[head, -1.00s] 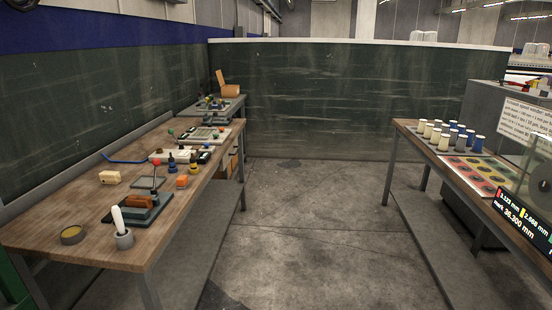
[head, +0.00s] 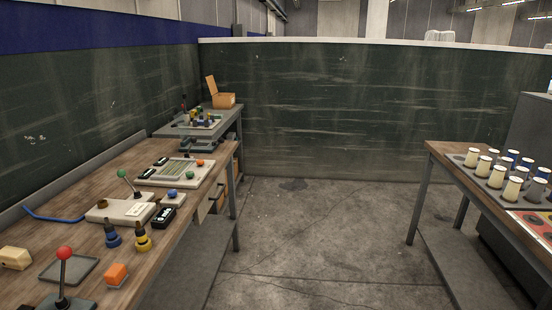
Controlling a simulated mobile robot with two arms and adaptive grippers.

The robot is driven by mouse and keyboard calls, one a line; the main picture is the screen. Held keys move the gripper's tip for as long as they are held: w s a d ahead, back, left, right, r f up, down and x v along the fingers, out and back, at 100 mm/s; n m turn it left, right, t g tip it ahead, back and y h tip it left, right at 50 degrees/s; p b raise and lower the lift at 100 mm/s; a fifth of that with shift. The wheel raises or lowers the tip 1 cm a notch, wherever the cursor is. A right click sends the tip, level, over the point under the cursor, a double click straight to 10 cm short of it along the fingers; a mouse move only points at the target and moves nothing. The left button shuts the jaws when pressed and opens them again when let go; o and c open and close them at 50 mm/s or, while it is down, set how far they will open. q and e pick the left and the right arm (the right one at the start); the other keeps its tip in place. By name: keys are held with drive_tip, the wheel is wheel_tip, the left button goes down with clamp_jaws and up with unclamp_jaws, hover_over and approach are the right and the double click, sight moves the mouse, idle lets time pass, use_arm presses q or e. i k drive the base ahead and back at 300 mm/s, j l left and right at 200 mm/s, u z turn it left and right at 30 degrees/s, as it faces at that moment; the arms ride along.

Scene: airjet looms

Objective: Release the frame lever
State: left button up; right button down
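Two upright levers stand on the left workbench (head: 40,235). The nearer lever (head: 64,254) has a red ball knob and a dark base at the bottom edge of the head view, partly cut off. The farther lever (head: 122,174) has a green ball knob and leans over a pale beige block (head: 112,211). I cannot tell which of them is the frame lever. Neither of my grippers is in view.
The left bench also holds a grey tray (head: 70,269), an orange block (head: 117,274), blue (head: 112,234) and yellow (head: 142,237) bottle-like pieces and a panel (head: 178,171). A right table (head: 437,157) carries yarn cones (head: 493,176). The floor (head: 320,240) between is clear.

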sight(193, 140)
drive_tip(key=i+u, duration=0.2)
drive_tip(key=i, duration=0.25)
drive_tip(key=i+l+u, duration=0.25)
drive_tip(key=i, duration=0.2)
drive_tip(key=i+l+u, duration=0.2)
drive_tip(key=i, duration=0.25)
drive_tip(key=i+l+u, duration=0.2)
drive_tip(key=i, duration=0.2)
drive_tip(key=i+l+u, duration=0.85)
drive_tip(key=l, duration=0.2)
